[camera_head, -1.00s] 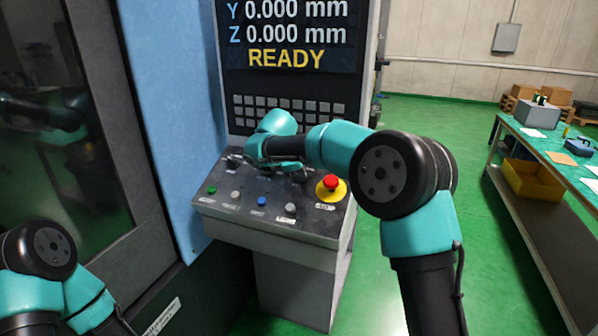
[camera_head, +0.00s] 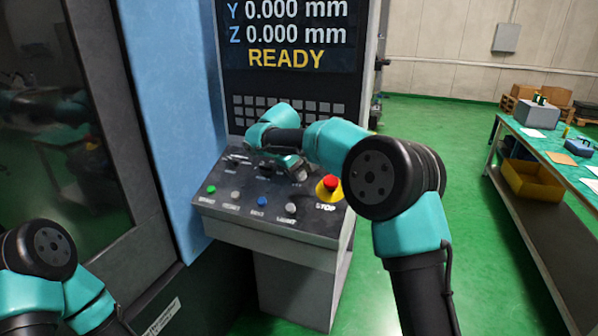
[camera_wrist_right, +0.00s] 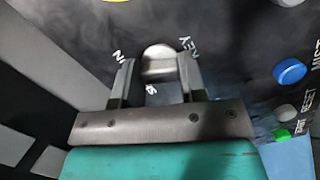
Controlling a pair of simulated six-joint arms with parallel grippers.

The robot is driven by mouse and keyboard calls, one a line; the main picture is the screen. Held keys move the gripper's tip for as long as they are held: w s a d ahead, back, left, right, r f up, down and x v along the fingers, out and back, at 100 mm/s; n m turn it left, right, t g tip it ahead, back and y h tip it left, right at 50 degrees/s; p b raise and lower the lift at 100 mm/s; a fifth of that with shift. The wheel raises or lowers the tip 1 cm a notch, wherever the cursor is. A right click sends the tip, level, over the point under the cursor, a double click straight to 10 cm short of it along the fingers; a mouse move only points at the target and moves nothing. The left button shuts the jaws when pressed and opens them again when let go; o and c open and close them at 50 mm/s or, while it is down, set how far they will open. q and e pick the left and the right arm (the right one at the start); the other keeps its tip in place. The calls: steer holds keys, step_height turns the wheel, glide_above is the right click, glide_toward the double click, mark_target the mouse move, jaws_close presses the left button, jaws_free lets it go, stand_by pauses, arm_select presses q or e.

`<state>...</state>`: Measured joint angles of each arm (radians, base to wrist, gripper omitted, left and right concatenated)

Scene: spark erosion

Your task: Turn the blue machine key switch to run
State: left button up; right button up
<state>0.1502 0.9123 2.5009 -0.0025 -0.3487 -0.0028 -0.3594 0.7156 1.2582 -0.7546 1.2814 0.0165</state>
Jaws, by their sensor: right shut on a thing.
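The blue machine (camera_head: 175,90) carries a grey control panel (camera_head: 240,211) below its screen. My right gripper (camera_wrist_right: 155,72) is shut on the silver key switch (camera_wrist_right: 159,54), with one finger on each side of it, in the right wrist view. White lettering, including KEY, lies on the dark panel around it. In the head view, the right gripper (camera_head: 270,168) is over the back part of the panel. There my own wrist mostly hides the key switch, and its setting cannot be read clearly. My left arm shows at the lower left, but its gripper is out of view.
The panel's front row has a green button (camera_head: 210,189), a blue button (camera_head: 262,201) and grey ones. A red stop button (camera_head: 330,183) on a yellow base stands right of my gripper. The screen (camera_head: 285,35) reads READY. A bench (camera_head: 545,150) stands far right.

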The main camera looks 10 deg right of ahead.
steer(key=shift+m, duration=0.7)
steer(key=o, duration=0.9)
steer(key=shift+r, duration=0.1)
steer(key=v, duration=1.7)
steer(key=shift+d+r, duration=0.1)
steer(key=shift+r, duration=0.15)
